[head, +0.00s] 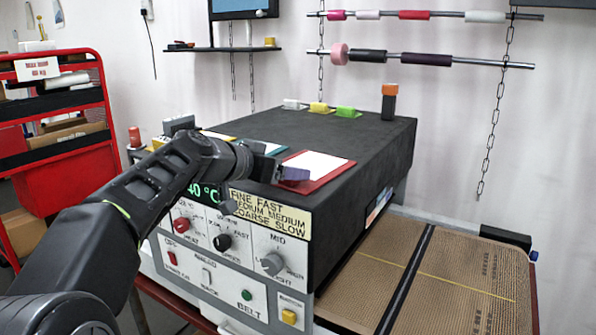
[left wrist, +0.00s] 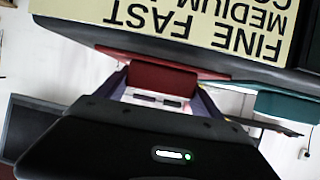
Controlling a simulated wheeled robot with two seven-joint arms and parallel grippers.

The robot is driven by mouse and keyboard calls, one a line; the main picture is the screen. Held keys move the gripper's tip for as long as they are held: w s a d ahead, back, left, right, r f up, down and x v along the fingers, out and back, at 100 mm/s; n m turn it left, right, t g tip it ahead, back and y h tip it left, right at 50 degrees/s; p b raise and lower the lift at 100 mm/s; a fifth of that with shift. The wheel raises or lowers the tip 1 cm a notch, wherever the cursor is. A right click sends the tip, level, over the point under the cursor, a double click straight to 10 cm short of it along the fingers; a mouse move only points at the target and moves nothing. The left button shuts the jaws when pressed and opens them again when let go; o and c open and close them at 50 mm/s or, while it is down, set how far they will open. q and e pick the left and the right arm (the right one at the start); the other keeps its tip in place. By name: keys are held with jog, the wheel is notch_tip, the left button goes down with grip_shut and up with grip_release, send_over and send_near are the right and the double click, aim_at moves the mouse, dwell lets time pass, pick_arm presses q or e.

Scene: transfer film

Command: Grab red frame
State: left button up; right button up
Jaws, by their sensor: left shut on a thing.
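A red frame (head: 331,178) with a white sheet in it lies at the front edge of the black machine top (head: 372,142). My left gripper (head: 283,172) reaches in from the left at that edge and is shut on the frame's near left part. In the left wrist view, the red frame (left wrist: 150,76) shows between the purple-grey fingers of the gripper (left wrist: 165,96). The exact contact of the fingers is partly hidden. My right gripper is in neither view.
A teal frame (head: 272,149) lies just left of the red one; it also shows in the left wrist view (left wrist: 285,106). White, yellow and green small items and an orange-topped dark block (head: 389,102) stand farther back. Knobs (head: 272,263) stick out below my arm. A brown mesh belt (head: 470,275) is at right.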

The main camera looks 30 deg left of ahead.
pick_arm(q)
jog(key=c, duration=0.5)
notch_tip(320, 180, up, 10)
jog(key=shift+r+p, duration=0.1)
jog(key=shift+p, duration=0.55)
dwell(0.3)
